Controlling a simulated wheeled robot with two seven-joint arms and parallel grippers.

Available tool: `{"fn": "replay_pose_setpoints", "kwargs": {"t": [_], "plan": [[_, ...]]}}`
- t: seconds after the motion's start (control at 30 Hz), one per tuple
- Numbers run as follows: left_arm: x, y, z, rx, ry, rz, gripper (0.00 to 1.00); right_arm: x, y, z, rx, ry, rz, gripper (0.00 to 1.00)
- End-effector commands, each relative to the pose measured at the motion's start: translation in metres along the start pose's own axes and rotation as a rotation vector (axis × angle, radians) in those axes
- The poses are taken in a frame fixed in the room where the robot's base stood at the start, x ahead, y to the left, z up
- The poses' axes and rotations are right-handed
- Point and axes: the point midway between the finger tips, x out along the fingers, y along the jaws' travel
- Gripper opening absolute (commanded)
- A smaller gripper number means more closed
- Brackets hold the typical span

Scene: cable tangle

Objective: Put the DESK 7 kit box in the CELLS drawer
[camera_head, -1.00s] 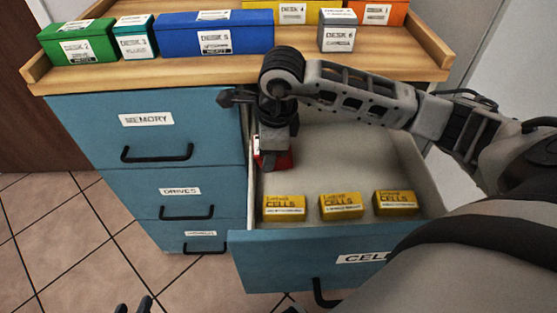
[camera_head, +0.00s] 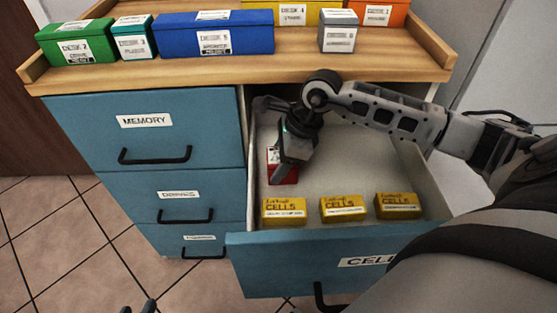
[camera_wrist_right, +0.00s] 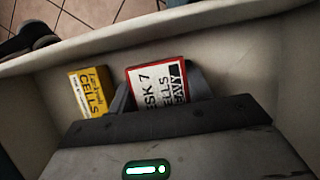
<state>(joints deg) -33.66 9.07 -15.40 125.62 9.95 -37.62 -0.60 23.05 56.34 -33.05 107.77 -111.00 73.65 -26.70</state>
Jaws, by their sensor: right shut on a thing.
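The DESK 7 kit box is small and red with a white label. In the head view the box (camera_head: 287,176) is inside the open CELLS drawer (camera_head: 300,257), near its left wall and behind the yellow boxes. My right gripper (camera_head: 292,160) points down into the drawer and is shut on the box. In the right wrist view the box (camera_wrist_right: 157,86) sits between the dark fingers, its DESK 7 CELLS HEAVY label readable. I cannot tell whether its underside touches the drawer floor. My left gripper (camera_head: 136,309) shows only two separated dark fingertips at the bottom edge.
Several yellow CELLS boxes (camera_head: 343,208) stand along the drawer front. The drawer floor right of my right gripper is clear. Closed MEMORY (camera_head: 215,125) and other drawers are at left. The wooden top (camera_head: 110,79) holds several labelled desk boxes, including a blue one (camera_head: 180,36).

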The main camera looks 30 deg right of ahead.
Motion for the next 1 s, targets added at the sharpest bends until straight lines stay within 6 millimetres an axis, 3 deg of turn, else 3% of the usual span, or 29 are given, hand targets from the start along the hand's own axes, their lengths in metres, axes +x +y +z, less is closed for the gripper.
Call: {"fn": "replay_pose_setpoints", "kwargs": {"t": [0.07, 0.1, 0.17, 0.67, 0.93, 1.0], "plan": [[0.001, -0.001, 0.002, 0.0, 0.0, 0.0, 0.35, 0.001, 0.0, 0.0, -0.001, -0.001, -0.001, 0.15], [0.001, -0.001, 0.002, 0.0, -0.001, 0.0, 0.35, 0.002, 0.0, 0.0, 0.0, 0.0, 0.0, 0.55], [0.001, -0.001, 0.002, 0.0, -0.003, 0.0, 0.35, 0.001, 0.0, 0.0, 0.0, 0.001, 0.0, 0.72], [-0.001, -0.001, 0.0, 0.0, -0.001, -0.005, 0.35, -0.004, 0.0, 0.0, 0.0, 0.002, -0.001, 0.72], [-0.011, -0.002, -0.007, 0.002, 0.014, -0.018, 0.35, -0.056, -0.001, 0.001, -0.002, 0.003, -0.005, 0.72], [-0.011, -0.003, -0.005, 0.0, 0.02, -0.019, 0.35, -0.057, 0.0, -0.022, 0.005, 0.013, -0.001, 0.72]]}}
